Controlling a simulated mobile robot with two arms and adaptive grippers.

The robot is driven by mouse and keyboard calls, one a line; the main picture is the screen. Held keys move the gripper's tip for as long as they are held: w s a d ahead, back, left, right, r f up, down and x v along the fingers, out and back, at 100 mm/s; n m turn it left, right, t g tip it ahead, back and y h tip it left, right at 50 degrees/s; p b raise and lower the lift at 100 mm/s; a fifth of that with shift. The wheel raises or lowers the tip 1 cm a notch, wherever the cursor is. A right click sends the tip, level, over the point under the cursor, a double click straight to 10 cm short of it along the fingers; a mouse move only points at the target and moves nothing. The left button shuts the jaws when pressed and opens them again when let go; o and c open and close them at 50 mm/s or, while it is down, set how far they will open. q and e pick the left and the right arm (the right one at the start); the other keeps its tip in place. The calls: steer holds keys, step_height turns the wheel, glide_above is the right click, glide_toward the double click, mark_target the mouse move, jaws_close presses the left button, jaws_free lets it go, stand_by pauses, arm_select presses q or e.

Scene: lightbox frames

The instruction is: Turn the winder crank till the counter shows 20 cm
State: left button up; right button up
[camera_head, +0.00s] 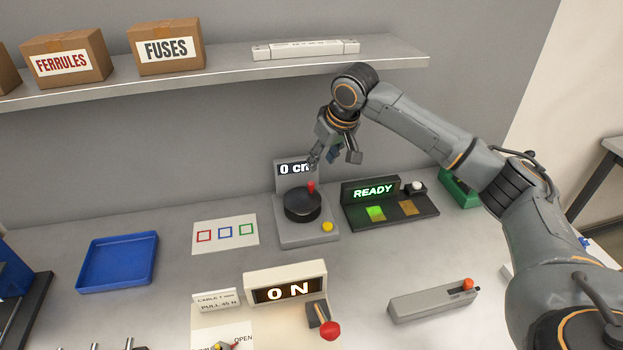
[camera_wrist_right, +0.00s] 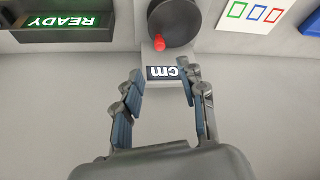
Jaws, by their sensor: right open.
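The winder (camera_head: 318,239) stands at the back middle of the bench, with a round black drum (camera_head: 302,205) and a yellow button (camera_head: 327,227). The red crank knob (camera_head: 311,187) stands up at the drum's far edge; it also shows in the right wrist view (camera_wrist_right: 159,43). The counter (camera_head: 295,169) behind the drum reads "0 cm", its right end partly covered by a finger. My right gripper (camera_head: 334,158) is open and empty, above and behind the knob. In the right wrist view its fingers (camera_wrist_right: 165,95) spread to either side of the counter. My left gripper is out of view.
A READY panel (camera_head: 372,190) stands right of the winder. A card with coloured squares (camera_head: 226,234) and a blue tray (camera_head: 117,262) lie to the left. A "0 N" display (camera_head: 285,283) with a red-knobbed lever (camera_head: 330,330) stands in front. A shelf (camera_head: 220,76) overhangs the back.

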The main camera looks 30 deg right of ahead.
mark_target(312, 184)
steer(key=p+x, duration=0.1)
steer(key=x, duration=1)
jaws_close()
